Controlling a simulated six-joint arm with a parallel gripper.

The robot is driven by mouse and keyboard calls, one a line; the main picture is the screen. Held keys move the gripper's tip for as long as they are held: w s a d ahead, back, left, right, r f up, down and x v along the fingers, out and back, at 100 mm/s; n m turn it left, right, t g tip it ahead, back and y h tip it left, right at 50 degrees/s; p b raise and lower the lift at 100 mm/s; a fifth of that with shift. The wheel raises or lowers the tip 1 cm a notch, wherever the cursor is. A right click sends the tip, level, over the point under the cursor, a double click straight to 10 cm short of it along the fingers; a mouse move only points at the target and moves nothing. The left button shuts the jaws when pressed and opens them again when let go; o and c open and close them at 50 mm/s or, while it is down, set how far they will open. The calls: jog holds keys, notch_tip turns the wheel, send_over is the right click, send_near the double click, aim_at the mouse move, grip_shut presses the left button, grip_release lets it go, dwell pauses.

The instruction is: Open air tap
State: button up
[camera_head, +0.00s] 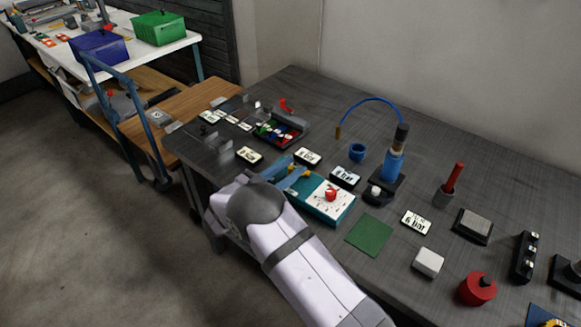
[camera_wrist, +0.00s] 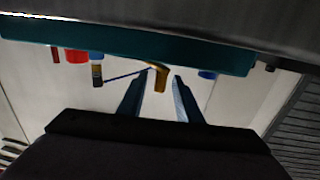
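The air tap appears to be the yellow, bent lever (camera_head: 303,170) at the far left part of a teal box (camera_head: 318,213) with a white top and a red knob (camera_head: 331,194). In the wrist view the yellow lever (camera_wrist: 159,77) hangs below the teal edge (camera_wrist: 200,54), as that picture is upside down. My gripper (camera_head: 291,174) is over the left end of the box. Its two blue fingers (camera_wrist: 158,82) are apart, with the lever between or just beyond their tips. I cannot tell whether either finger touches it.
A blue cylinder (camera_head: 391,163) with a curved blue hose (camera_head: 372,99) stands behind the box. White label cards (camera_head: 344,177), a blue ring (camera_head: 357,152) and a green mat (camera_head: 369,236) lie around. A dark tray (camera_head: 283,127) is farther back; a red pot (camera_head: 477,289) is at right.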

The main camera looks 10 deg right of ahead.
grip_shut()
jog(key=shift+w+f+b, duration=0.1)
jog(key=shift+b, duration=0.25)
jog(key=g+b, duration=0.1)
jog(key=m+g+h+b, duration=0.1)
jog(key=b, duration=0.1)
jog(key=shift+w+f+m, duration=0.15)
jog(key=shift+w+m, duration=0.15)
jog(key=m+g+h+b, duration=0.1)
jog(key=b, duration=0.1)
jog(key=w+m+g+h+b, duration=0.1)
jog(key=g+b, duration=0.1)
jog(key=shift+b, duration=0.35)
jog(key=shift+w+d+r+m+g+b, duration=0.1)
jog(key=shift+r+m+g+b, duration=0.1)
jog(key=shift+m+g+b, duration=0.35)
jog(key=shift+r, duration=0.1)
grip_release()
